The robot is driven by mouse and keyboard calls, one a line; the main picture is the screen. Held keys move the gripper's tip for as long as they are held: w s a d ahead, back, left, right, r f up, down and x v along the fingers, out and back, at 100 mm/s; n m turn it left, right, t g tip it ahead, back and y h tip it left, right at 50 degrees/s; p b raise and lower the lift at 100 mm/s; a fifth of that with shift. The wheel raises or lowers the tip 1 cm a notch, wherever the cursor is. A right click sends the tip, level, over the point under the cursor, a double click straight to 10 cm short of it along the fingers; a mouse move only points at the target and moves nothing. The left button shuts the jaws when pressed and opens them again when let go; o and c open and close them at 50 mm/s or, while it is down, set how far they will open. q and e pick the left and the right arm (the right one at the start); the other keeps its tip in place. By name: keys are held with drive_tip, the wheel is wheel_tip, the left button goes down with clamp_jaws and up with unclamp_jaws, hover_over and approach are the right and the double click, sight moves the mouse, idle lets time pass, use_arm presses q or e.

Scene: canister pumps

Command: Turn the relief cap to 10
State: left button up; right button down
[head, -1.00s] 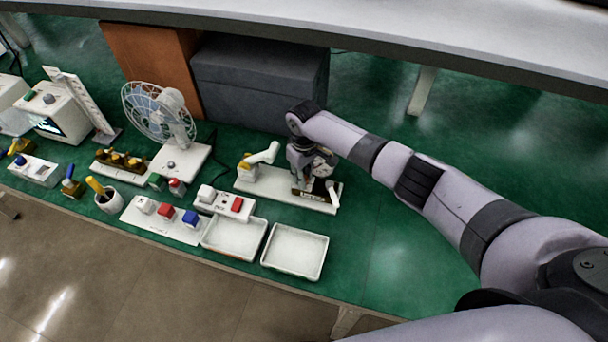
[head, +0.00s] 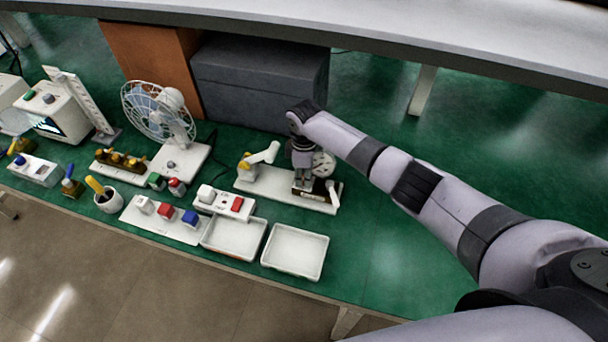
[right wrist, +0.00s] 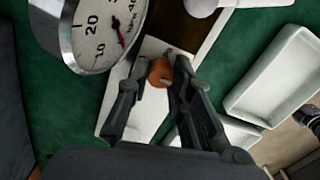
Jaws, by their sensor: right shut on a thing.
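My right gripper (head: 305,188) reaches down at the pump unit on its white base plate (head: 265,187). In the right wrist view its fingers (right wrist: 160,80) are shut on a small round orange-brown cap (right wrist: 159,71). The fingertips touch the cap at its sides, and no setting mark on it is readable. A round pressure gauge (right wrist: 98,30) with a white face, numbers 10 and 20 and a red needle stands beside the gripper. The gauge also shows in the head view (head: 324,164). My left gripper is not in view.
A white lever with a yellow part (head: 258,157) stands on the plate left of the gripper. Two white trays (head: 294,252) lie in front. A switch box (head: 224,203), a fan (head: 158,112) and a grey box (head: 260,84) are nearby. Green surface is clear at right.

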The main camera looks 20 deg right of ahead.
idle(0.3)
drive_tip(key=c, duration=1.4)
unclamp_jaws()
wheel_tip(320, 180, up, 12)
